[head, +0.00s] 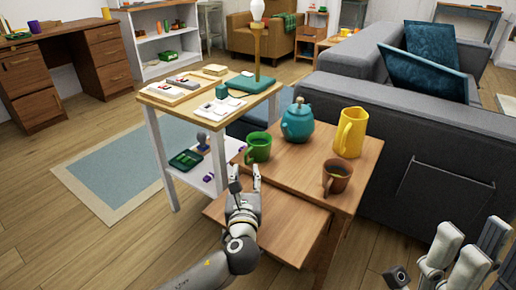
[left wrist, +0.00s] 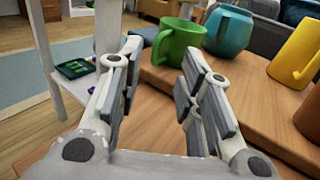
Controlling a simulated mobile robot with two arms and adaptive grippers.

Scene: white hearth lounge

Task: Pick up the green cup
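The green cup (head: 258,147) stands upright at the left edge of the upper wooden table top (head: 315,163). Its handle points left. My left gripper (head: 247,180) is open and empty on the near side of the cup, over a lower wooden top. In the left wrist view the cup (left wrist: 183,42) shows just beyond the fingertips (left wrist: 162,62), nearer the right finger, with the handle facing the gap. The fingers appear not to touch it. My right gripper (head: 467,245) is at the lower right, its fingers apart and empty, far from the cup.
A teal teapot (head: 298,122), a yellow pitcher (head: 351,132) and a brown mug (head: 337,177) stand on the same table, right of the cup. A side table (head: 165,99) with small items is behind left. A grey sofa (head: 430,165) is at the right. A lower wooden top (head: 285,225) is bare.

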